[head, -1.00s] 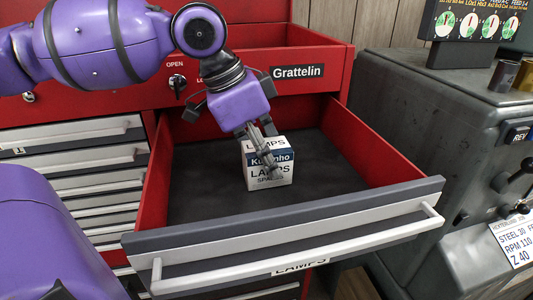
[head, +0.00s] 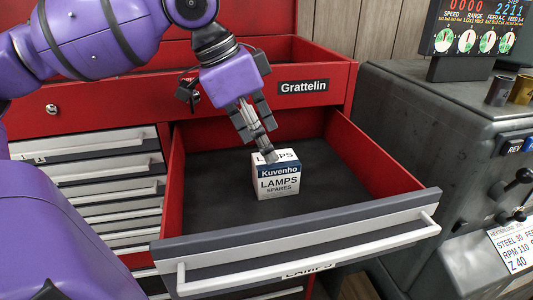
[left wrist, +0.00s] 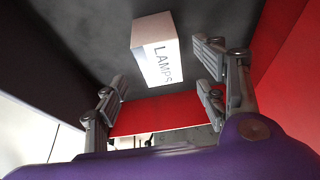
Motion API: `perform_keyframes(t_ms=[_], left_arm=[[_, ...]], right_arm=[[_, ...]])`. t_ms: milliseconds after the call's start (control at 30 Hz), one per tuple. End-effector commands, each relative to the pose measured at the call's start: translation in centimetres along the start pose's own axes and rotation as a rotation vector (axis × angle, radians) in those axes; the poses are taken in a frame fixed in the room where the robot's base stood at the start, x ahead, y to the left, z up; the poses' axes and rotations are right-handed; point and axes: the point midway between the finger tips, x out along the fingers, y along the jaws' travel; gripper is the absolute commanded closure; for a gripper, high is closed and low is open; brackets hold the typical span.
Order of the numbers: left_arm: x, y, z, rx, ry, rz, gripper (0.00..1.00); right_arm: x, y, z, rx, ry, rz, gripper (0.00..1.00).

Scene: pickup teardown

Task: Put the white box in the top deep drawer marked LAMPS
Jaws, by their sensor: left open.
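The white box (head: 277,182), with a blue band reading Kuvenho and the words LAMPS SPARES, stands upright on the dark floor of the open deep drawer (head: 215,190). The drawer's front carries a LAMPS label (head: 308,271), partly cut by the handle. My left gripper (head: 266,152) is above and just behind the box, fingers pointing down. In the left wrist view, the white box (left wrist: 156,50) lies beyond the spread fingertips of my left gripper (left wrist: 165,65), with nothing between them. My right gripper is not in view.
The red cabinet (head: 90,105) has shallow drawers (head: 110,170) at left, shut. A grey machine (head: 430,130) with a control panel stands close to the drawer's right side. The drawer floor around the box is clear.

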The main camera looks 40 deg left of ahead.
Motion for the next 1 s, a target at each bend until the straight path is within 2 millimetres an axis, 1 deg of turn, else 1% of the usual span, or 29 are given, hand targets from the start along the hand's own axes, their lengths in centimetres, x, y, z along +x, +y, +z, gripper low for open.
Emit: perform_keyframes(t_ms=[33,100,200,300,533,1000], left_arm=[[-1.6,0.1,-0.2,0.001,0.009,-0.004,0.35],[-2.7,0.1,-0.1,0.0,0.008,-0.003,0.35],[-3.9,0.0,-0.1,0.0,0.004,-0.002,0.35],[-4.5,0.0,0.0,0.0,0.001,0.001,0.35],[-4.8,0.0,0.0,0.0,-0.002,0.003,0.35],[-4.7,0.0,0.0,0.0,-0.002,0.002,0.35]], right_arm=[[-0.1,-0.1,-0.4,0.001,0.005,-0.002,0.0],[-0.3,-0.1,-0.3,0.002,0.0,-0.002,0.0],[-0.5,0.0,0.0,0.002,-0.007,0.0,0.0],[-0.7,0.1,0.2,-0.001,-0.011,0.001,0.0],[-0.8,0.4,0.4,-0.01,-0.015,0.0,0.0],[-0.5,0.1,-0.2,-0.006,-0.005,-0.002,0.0]])
